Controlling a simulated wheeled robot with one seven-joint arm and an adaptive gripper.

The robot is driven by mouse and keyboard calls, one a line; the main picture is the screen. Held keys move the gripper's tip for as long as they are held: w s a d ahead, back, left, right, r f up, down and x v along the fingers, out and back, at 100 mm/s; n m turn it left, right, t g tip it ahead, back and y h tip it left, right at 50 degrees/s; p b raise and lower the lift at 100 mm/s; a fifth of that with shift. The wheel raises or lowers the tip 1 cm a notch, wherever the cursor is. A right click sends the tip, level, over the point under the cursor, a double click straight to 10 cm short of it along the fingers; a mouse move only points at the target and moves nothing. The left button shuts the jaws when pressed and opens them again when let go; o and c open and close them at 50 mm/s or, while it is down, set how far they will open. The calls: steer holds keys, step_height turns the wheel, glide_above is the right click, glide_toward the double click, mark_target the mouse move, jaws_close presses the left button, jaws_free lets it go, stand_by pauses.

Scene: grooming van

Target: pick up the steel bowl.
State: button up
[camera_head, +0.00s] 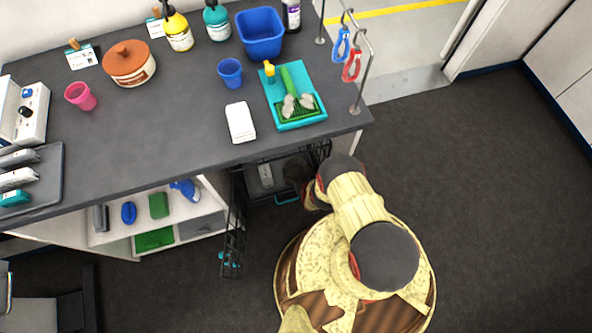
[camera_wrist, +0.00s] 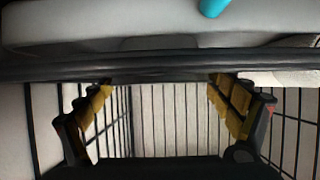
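I cannot make out a steel bowl clearly in either view. In the wrist view, my gripper (camera_wrist: 160,84) is open, its two yellow-padded fingers wide apart with no object visible between them. Black wire bars of a crate (camera_wrist: 180,112) show beyond and around the fingers. A large pale grey surface (camera_wrist: 110,25) crosses the top of that view behind a dark bar; I cannot tell what it is. In the head view, my arm reaches down beside the counter's front edge, and the gripper's fingers are hidden there.
The black wire crate (camera_head: 234,232) stands below the counter (camera_head: 170,125), beside an open shelf (camera_head: 118,236) with brushes. A turquoise tray (camera_head: 312,82), white box (camera_head: 240,122) and blue cup (camera_head: 230,72) are on the counter. Floor (camera_head: 490,190) at right is clear.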

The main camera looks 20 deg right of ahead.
steer(key=c, duration=0.6)
steer(key=shift+c, duration=0.5)
